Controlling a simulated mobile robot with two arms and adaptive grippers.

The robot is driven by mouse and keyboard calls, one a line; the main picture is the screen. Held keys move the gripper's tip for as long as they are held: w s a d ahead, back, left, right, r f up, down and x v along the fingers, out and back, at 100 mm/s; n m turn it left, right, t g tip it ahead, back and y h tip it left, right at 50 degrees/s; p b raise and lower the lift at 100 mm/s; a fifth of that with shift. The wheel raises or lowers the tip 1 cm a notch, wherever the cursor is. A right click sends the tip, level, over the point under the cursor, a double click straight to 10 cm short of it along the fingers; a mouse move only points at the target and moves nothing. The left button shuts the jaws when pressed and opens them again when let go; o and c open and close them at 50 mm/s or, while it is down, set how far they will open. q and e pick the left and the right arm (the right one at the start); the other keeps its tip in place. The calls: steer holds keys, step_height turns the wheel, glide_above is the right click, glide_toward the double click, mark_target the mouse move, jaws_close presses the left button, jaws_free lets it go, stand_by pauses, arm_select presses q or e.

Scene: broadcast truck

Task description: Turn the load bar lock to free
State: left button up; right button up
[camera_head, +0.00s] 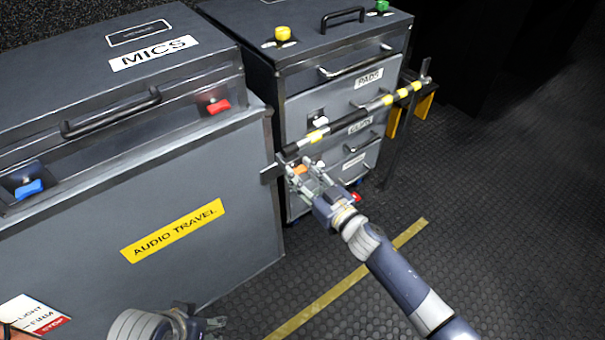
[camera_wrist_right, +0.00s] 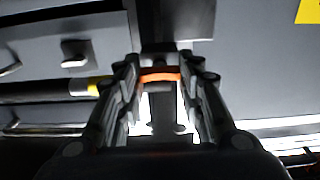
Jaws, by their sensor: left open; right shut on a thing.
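The load bar (camera_head: 350,122), black with yellow bands, runs across the front of the drawer cabinet. At its near end, beside the AUDIO TRAVEL case, is a small orange lock piece (camera_head: 299,169). My right gripper (camera_head: 304,172) is at that end, its fingers around the orange piece. In the right wrist view the orange piece (camera_wrist_right: 160,76) lies crosswise between the fingertips (camera_wrist_right: 162,84), and the gripper is shut on it. I cannot read the lock's position. My left gripper (camera_head: 214,324) is open at the bottom edge, low in front of the case, mostly cut off.
The grey AUDIO TRAVEL case (camera_head: 130,195) fills the left, with a MICS lid, red latch (camera_head: 218,107) and blue latch (camera_head: 29,189). The drawer cabinet (camera_head: 300,118) stands behind the bar. The dark floor (camera_head: 460,190) at right is clear, with a yellow line (camera_head: 345,283).

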steer(key=n, duration=0.3)
steer(key=shift+a+n, duration=0.1)
steer(key=shift+n, duration=0.3)
steer(key=n, duration=0.4)
steer(key=shift+s+n, duration=0.1)
steer(key=shift+n, duration=0.2)
steer(key=shift+f+n+b, duration=0.2)
steer(key=shift+n+b, duration=0.15)
steer(key=shift+n, duration=3.75)
steer(key=o, duration=1.1)
steer(key=shift+c, duration=0.2)
